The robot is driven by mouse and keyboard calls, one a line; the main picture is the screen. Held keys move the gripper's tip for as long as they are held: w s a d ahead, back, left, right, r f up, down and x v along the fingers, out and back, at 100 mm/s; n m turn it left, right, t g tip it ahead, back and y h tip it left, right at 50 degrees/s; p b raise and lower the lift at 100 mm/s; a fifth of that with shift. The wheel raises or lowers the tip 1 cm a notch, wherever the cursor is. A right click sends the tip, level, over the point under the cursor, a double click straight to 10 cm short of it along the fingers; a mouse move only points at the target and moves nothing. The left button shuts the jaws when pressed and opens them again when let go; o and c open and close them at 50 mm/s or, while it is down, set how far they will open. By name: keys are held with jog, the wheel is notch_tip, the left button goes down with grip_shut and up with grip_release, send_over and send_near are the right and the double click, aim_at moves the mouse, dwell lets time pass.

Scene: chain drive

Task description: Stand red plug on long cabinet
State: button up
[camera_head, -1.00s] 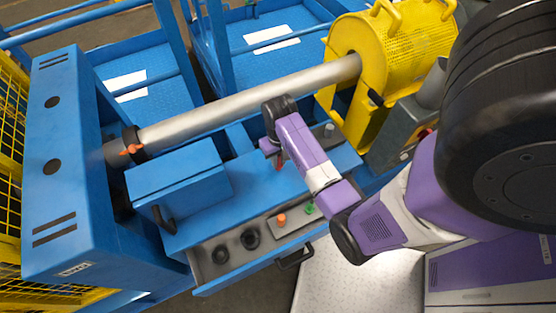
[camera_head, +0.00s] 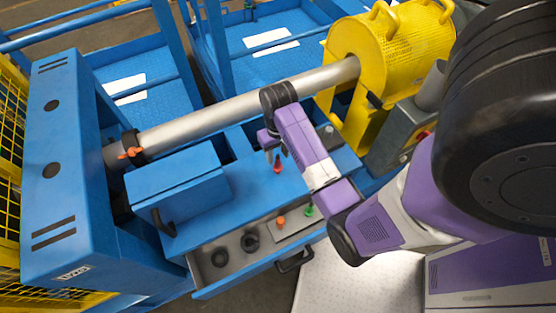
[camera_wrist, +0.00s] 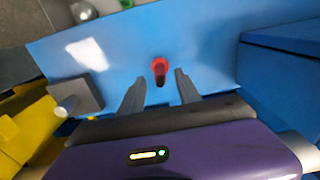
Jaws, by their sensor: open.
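The red plug (camera_head: 277,168) stands upright on the blue top of the long cabinet (camera_head: 256,198). In the wrist view the red plug (camera_wrist: 159,70) is just beyond the fingertips, centred between them, and the cabinet top (camera_wrist: 215,60) is bare around it. My gripper (camera_wrist: 158,76) is open and empty, with one finger to each side of the plug's line. In the head view my gripper (camera_head: 273,155) is just behind and above the plug, apart from it as far as I can tell.
An open drawer (camera_head: 215,270) at the cabinet's front holds black rings (camera_head: 250,242), an orange plug (camera_head: 281,222) and a green plug (camera_head: 309,211). A blue box (camera_head: 178,185) stands left on the cabinet. A metal shaft (camera_head: 240,107) runs behind to a yellow guard (camera_head: 390,50).

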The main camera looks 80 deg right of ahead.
notch_tip(320, 180, up, 6)
jog(key=shift+r, duration=0.2)
jog(key=s+a+n+t+h, duration=0.2)
jog(key=a+n+t+h, duration=0.2)
jog(key=a+n+t, duration=0.45)
jog(key=s+a+r+t+y, duration=0.2)
jog(key=s+a+r+t, duration=0.1)
jog(key=a+r, duration=0.6)
jog(key=s+a+r+n+t+y, duration=0.1)
jog(key=s+a+r+t+y, duration=0.1)
jog(key=a+r, duration=0.6)
jog(key=shift+s+a+r+t, duration=0.4)
jog(key=shift+s+a+t, duration=0.35)
jog(key=shift+a, duration=0.25)
notch_tip(320, 180, down, 3)
jog(key=shift+r+b, duration=0.15)
jog(key=shift+b, duration=0.95)
